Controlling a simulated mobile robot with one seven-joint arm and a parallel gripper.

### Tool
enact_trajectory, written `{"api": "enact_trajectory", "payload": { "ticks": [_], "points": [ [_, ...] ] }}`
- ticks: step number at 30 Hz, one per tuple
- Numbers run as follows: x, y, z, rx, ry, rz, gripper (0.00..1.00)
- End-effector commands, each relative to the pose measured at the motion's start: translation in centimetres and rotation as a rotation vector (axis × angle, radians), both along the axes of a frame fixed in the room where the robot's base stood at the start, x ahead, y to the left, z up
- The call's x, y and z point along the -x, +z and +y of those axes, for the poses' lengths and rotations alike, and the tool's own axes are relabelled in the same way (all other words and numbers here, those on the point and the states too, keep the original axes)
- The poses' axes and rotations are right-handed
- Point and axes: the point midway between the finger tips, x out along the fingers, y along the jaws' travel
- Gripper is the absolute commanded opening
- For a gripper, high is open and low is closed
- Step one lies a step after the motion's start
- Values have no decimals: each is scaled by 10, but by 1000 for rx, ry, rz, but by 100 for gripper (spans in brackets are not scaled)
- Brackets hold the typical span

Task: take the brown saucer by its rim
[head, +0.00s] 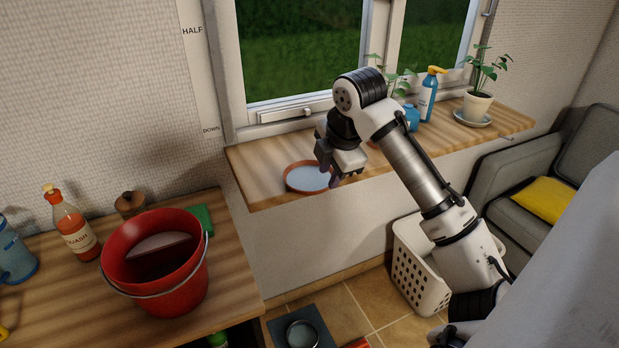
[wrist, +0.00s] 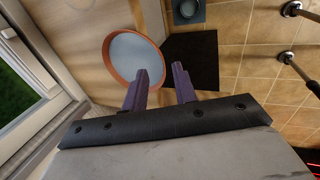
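The brown saucer (head: 289,184) sits on the wooden window sill, near its left end and front edge. It has a thin orange-brown rim and a pale blue-grey inside. In the wrist view the saucer (wrist: 130,58) is at upper left. My gripper (head: 347,180) is just right of it in the head view. In the wrist view my gripper's (wrist: 161,70) two purple fingers are apart and empty. The left finger overlaps the saucer and the right one is outside it, so the rim appears between them. I cannot tell whether they touch it.
Blue spray bottle (head: 427,97) and potted plant (head: 477,107) stand on the sill (head: 262,192) to the right, behind my arm. A red bucket (head: 180,285) is on the left counter (head: 232,285). A white basket (head: 412,262) stands on the floor below.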

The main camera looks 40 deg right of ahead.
Motion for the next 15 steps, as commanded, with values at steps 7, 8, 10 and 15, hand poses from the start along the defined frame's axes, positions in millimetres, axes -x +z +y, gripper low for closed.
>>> {"api": "enact_trajectory", "payload": {
  "ticks": [7, 8, 10, 15],
  "points": [
    [-13, -33, 4, -1, -2, 2, 28],
    [-14, -35, 4, -2, -2, 1, 28],
    [-16, -40, 4, -2, -2, 1, 28],
    [-16, -41, 4, -1, -2, 0, 28]
  ]
}}
